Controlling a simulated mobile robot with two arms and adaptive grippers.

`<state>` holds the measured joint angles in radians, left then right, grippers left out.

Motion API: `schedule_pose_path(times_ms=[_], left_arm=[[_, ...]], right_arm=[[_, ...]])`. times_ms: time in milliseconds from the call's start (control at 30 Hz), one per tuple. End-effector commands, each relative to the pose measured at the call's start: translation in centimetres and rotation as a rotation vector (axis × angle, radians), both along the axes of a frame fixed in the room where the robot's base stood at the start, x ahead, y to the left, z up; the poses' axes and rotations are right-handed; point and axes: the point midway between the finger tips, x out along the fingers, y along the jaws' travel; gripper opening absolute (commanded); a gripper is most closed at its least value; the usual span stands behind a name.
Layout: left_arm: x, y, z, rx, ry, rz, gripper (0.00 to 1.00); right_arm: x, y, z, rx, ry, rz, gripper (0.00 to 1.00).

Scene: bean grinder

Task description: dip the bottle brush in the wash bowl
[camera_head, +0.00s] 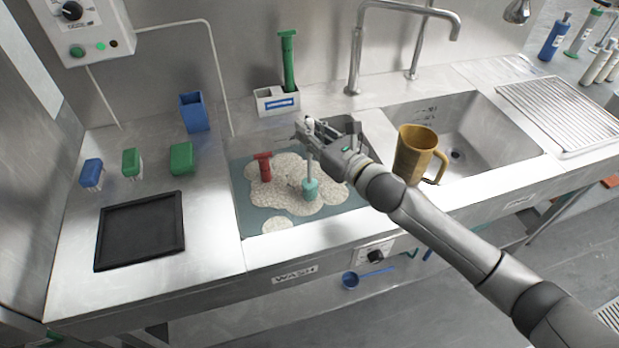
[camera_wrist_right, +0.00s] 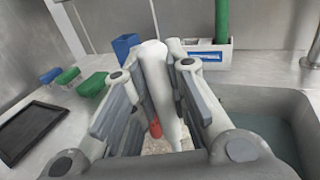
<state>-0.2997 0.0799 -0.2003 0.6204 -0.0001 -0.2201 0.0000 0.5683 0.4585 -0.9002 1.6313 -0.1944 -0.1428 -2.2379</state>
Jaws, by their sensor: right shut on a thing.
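The wash bowl (camera_head: 243,200) is a basin set into the steel counter, holding teal water and white foam. My right gripper (camera_head: 311,133) is over the basin, shut on the pale handle of the bottle brush (camera_head: 310,189). The brush hangs nearly upright, its teal head down against the foam; how deep it sits I cannot tell. In the right wrist view, the brush handle (camera_wrist_right: 155,75) stands between the fingers, and its head is hidden. My left gripper is out of view.
A red-handled tool (camera_head: 263,167) stands in the foam. A green brush (camera_head: 289,62) stands in a white holder behind. A yellow-brown mug (camera_head: 416,152) is right of the bowl, by the second sink (camera_head: 470,120). A black tray (camera_head: 140,230) lies left.

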Motion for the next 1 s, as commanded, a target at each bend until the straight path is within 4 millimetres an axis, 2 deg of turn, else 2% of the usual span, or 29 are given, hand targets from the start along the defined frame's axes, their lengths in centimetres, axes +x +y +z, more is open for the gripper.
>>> schedule_pose_path(times_ms=[33,1000], left_arm=[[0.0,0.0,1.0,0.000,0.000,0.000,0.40],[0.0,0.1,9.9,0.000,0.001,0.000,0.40]], right_arm=[[0.0,0.0,1.1,0.001,-0.001,0.000,0.00],[0.0,0.0,10.8,0.001,0.000,0.000,0.00]])
